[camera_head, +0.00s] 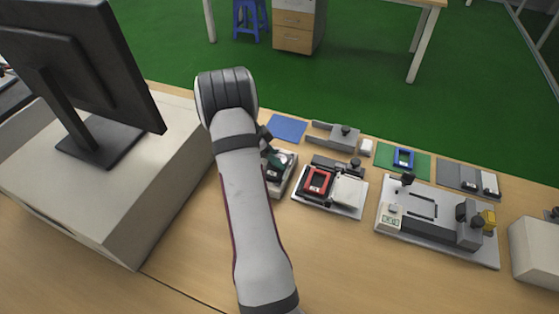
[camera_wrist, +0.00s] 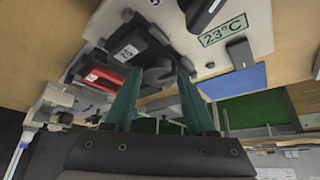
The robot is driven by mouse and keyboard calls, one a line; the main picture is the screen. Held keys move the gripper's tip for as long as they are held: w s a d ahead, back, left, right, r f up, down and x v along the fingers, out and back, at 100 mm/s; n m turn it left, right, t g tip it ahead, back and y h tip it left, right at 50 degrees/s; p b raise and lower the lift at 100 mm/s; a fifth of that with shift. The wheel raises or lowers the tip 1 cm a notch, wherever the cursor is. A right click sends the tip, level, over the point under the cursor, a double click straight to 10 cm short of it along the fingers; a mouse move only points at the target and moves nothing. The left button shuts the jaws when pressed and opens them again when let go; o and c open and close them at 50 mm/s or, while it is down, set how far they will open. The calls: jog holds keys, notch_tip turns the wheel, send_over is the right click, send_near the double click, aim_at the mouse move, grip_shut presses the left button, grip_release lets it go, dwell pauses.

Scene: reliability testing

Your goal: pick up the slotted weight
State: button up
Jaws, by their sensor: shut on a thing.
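My gripper (camera_wrist: 157,74) has two teal fingers, and in the wrist view they stand on either side of a dark grey piece, the slotted weight (camera_wrist: 155,80), with the jaws shut on it. Its slot cannot be made out. Just beyond the fingers is a dark block (camera_wrist: 128,48) with a white number label. In the head view my gripper (camera_head: 274,158) is low over a small grey tray (camera_head: 289,184), partly hidden by my arm. The weight cannot be told apart there from the dark things in the tray.
Right of the tray stands a fixture with a red frame (camera_head: 317,181), then a larger grey fixture (camera_head: 440,243). A blue mat (camera_head: 287,128) and a grey block (camera_head: 333,136) lie behind. A monitor (camera_head: 75,60) stands on a pale box at left. The front table is clear.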

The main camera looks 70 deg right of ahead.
grip_shut()
jog(key=shift+r, duration=0.1)
